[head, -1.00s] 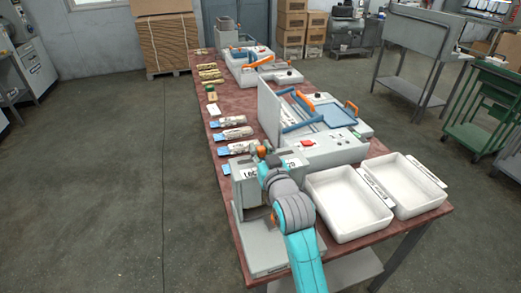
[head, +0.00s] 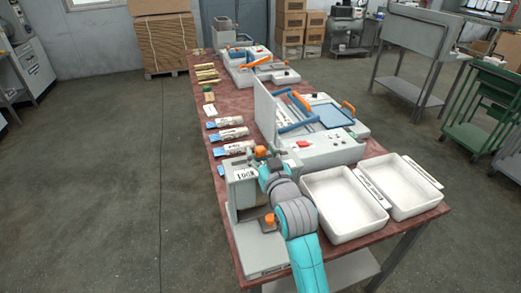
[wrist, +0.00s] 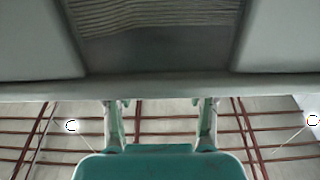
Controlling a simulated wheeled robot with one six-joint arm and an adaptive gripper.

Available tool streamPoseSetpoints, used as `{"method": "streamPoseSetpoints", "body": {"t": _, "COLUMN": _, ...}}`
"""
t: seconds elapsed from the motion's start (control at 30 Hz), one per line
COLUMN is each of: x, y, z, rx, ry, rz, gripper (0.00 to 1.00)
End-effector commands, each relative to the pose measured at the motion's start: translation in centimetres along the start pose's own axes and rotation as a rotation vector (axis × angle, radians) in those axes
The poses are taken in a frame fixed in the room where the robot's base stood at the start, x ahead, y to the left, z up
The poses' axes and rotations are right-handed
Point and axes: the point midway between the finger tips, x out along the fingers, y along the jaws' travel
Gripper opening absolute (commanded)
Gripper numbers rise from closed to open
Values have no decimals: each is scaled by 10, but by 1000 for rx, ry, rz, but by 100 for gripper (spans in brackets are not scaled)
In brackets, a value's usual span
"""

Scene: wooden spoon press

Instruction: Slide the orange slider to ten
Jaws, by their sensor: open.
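The grey press (head: 240,190) stands at the near end of the table, with a printed label on its upper face. An orange knob (head: 261,153) shows at its top, and another orange knob (head: 270,219) shows low on it, beside my arm. I cannot tell which one is the slider, and no scale is readable. My gripper (head: 268,160) is at the top of the press, partly hidden by my wrist. In the wrist view my gripper (wrist: 160,103) has its two fingers wide apart with nothing between them, below a grey surface of the press.
Two white trays (head: 304,190) stand right of the press. A larger machine with blue bars (head: 345,150) stands behind it. Several packaged pieces (head: 229,134) lie along the table's left edge. The floor left of the table is clear.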

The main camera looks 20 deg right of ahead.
Motion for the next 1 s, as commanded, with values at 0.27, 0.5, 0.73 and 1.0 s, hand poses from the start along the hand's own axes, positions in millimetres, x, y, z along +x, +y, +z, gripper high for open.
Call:
{"method": "streamPoseSetpoints", "body": {"t": 0.27, "x": -55, "y": 0, "z": 1, "rx": 0, "ry": -1, "rz": 0, "gripper": 56}}
{"method": "streamPoseSetpoints", "body": {"t": 0.5, "x": -92, "y": 0, "z": 1, "rx": 0, "ry": -1, "rz": 0, "gripper": 56}}
{"method": "streamPoseSetpoints", "body": {"t": 0.73, "x": -106, "y": 1, "z": 0, "rx": 0, "ry": -1, "rz": 0, "gripper": 56}}
{"method": "streamPoseSetpoints", "body": {"t": 1.0, "x": -107, "y": 1, "z": 0, "rx": 0, "ry": -1, "rz": 0, "gripper": 56}}
